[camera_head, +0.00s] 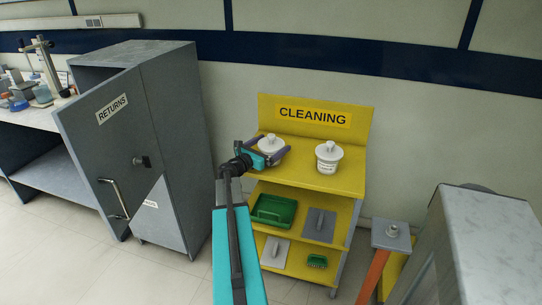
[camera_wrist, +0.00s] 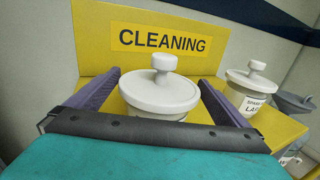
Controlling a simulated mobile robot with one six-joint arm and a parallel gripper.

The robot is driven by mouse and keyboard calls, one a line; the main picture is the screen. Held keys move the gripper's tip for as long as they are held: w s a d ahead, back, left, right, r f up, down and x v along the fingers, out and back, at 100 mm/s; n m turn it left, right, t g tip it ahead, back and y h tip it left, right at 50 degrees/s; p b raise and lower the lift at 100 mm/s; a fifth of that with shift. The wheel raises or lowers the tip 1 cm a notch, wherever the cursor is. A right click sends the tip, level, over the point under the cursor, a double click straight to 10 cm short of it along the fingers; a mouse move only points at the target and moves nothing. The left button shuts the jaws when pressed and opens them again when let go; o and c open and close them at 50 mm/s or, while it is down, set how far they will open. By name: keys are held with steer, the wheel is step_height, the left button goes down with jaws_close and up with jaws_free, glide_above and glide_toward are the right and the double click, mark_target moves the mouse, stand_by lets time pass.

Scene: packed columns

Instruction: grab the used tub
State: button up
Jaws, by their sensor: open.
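Two white lidded tubs with round knobs stand on the top shelf of the yellow cleaning stand (camera_head: 330,183). The left tub (camera_head: 271,147) sits between the fingers of my open gripper (camera_head: 275,148). In the wrist view the left tub (camera_wrist: 160,92) is centred between the purple fingers of my gripper (camera_wrist: 160,80), with a finger on each side and no clear grip; its label is hidden. The right tub (camera_head: 329,158) stands apart; in the wrist view the right tub (camera_wrist: 249,92) has a partly readable label that seems to begin "SPARE".
The "CLEANING" back panel (camera_head: 313,116) rises behind the tubs. Lower shelves hold a green tray (camera_head: 273,211) and grey trowel-like items (camera_head: 319,223). A grey "RETURNS" cabinet (camera_head: 180,150) with its door open stands left. A grey-topped post (camera_head: 391,236) and marble-topped unit (camera_head: 485,225) stand right.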

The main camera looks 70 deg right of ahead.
mark_target(271, 136)
stand_by(0.3)
steer(key=c, duration=1.3)
steer(key=shift+r, duration=0.2)
steer(key=shift+r, duration=0.85)
steer(key=shift+a+r+b, duration=0.3)
steer(key=shift+r+b, duration=0.05)
steer(key=shift+r, duration=0.4)
steer(key=a+r+p, duration=0.1)
steer(key=a+p, duration=0.1)
steer(key=a, duration=1.3)
steer(key=shift+a+r, duration=0.2)
steer(key=shift+r, duration=0.05)
